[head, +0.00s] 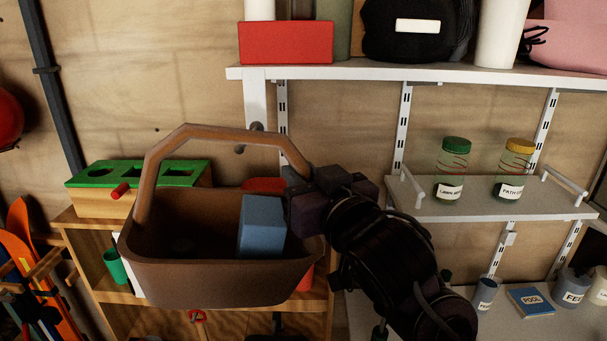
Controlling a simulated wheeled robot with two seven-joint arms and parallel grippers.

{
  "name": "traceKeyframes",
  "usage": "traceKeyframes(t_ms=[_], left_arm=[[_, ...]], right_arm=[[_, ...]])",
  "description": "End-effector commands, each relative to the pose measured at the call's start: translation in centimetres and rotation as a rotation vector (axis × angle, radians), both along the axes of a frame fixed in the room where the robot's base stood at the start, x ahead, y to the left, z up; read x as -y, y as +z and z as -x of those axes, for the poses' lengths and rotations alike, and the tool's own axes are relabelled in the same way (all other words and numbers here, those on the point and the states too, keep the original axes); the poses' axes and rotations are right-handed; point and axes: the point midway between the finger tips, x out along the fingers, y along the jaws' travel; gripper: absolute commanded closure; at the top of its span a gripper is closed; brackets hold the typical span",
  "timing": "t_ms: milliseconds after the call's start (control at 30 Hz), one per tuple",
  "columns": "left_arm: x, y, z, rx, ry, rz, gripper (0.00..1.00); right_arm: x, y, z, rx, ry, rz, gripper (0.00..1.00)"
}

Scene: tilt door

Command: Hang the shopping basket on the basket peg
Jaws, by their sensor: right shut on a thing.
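The shopping basket (210,275) is brown with an arched handle (225,133), and it hangs nearly upright in front of a wooden shelf unit. A blue box (261,226) sits inside it. My right gripper (298,190) is shut on the right side of the handle, low down near the rim. A grey metal peg (240,149) shows at the top of the handle. One end appears just above the handle bar and one just below, with the bar covering its middle. I cannot tell whether the bar rests on the peg. My left gripper is out of view.
A green-topped wooden box with a red peg (121,190) stands behind the basket at left. A white shelf (420,72) with a red box (286,42) is above. At right, a lower shelf (480,204) holds glass jars (452,170).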

Motion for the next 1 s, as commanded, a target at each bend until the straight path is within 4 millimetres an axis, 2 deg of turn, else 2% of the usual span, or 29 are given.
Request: traceKeyframes(t_ms=[367,1000], left_arm=[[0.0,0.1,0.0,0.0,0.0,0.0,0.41],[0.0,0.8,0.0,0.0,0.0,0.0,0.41]], right_arm=[[0.0,0.2,0.0,0.003,0.0,-0.007,1.0],[0.1,0.3,-1.3,0.003,0.0,-0.009,1.0]])
